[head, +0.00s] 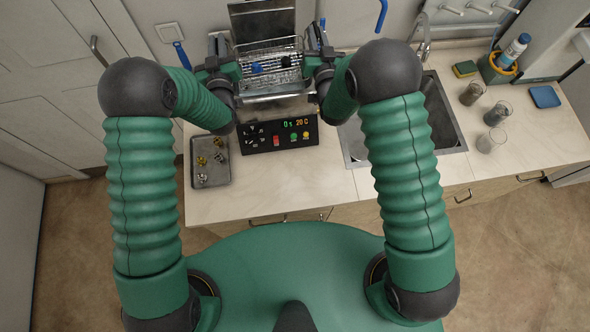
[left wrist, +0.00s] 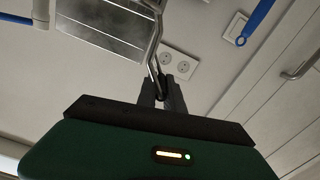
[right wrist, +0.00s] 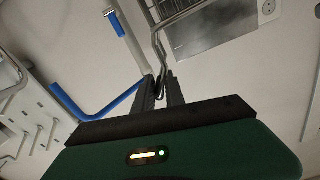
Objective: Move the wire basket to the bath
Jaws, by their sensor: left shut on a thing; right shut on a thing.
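The wire basket (head: 272,58) hangs level between my two grippers in the head view, with a blue item and a dark item in it. The bath (head: 278,134) stands below it, with its lit front panel facing me and its steel top partly hidden by the basket. My left gripper (head: 236,62) is shut on the basket's left handle; the left wrist view shows the fingers on a bent wire (left wrist: 154,50). My right gripper (head: 309,62) is shut on the right handle, a wire (right wrist: 158,45) in the right wrist view. The gap between basket and bath is hard to judge.
A grey tray (head: 209,166) with small metal parts lies left of the bath. The wall is close behind.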

